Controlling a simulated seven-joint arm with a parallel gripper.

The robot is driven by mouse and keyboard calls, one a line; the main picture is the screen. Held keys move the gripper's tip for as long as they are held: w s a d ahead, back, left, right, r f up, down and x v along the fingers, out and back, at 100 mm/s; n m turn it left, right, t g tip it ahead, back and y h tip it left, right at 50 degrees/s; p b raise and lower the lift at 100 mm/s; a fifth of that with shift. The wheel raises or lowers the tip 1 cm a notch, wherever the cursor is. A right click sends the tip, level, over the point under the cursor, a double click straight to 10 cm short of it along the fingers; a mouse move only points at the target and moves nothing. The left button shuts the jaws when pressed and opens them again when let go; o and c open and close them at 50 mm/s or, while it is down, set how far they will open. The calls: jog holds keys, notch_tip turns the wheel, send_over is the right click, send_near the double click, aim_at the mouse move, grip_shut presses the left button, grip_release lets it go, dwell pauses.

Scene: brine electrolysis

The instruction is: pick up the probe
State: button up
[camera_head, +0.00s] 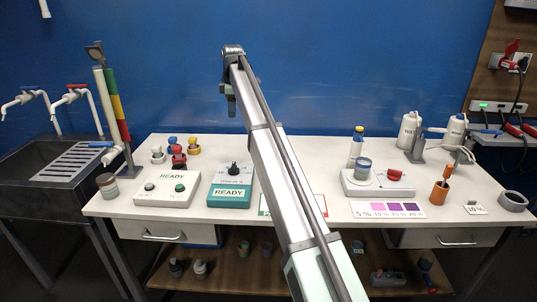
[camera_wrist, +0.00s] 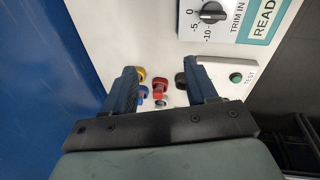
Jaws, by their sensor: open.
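An orange cup (camera_head: 438,194) stands on the right part of the white bench. A slim upright orange-brown piece (camera_head: 447,172) rises from it; it may be the probe, but it is too small to be sure. My gripper (camera_head: 231,98) hangs over the left half of the bench, far left of this cup. In the wrist view my gripper (camera_wrist: 160,68) has its two dark blue fingers spread apart with nothing held between them. Beyond the fingers are small coloured knobs, one red (camera_wrist: 159,84) and one yellow. No probe can be made out in the wrist view.
Two READY boxes, white (camera_head: 165,192) and green-fronted (camera_head: 231,186), stand at the left. A white device (camera_head: 378,184) holds a blue-grey jar (camera_head: 363,168) and red knob. A grey ring (camera_head: 513,201) lies at the right edge. A sink (camera_head: 60,170) is at far left. My arm hides the bench middle.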

jog(key=w+d+m+g+h, duration=0.1)
jog(key=w+d+m+g, duration=0.1)
jog(key=d, duration=1.2)
notch_tip(320, 180, down, 14)
jog(key=shift+s+a+r, duration=0.1)
jog(key=shift+s+r, duration=0.05)
jog(key=shift+r, duration=0.05)
jog(key=c, duration=1)
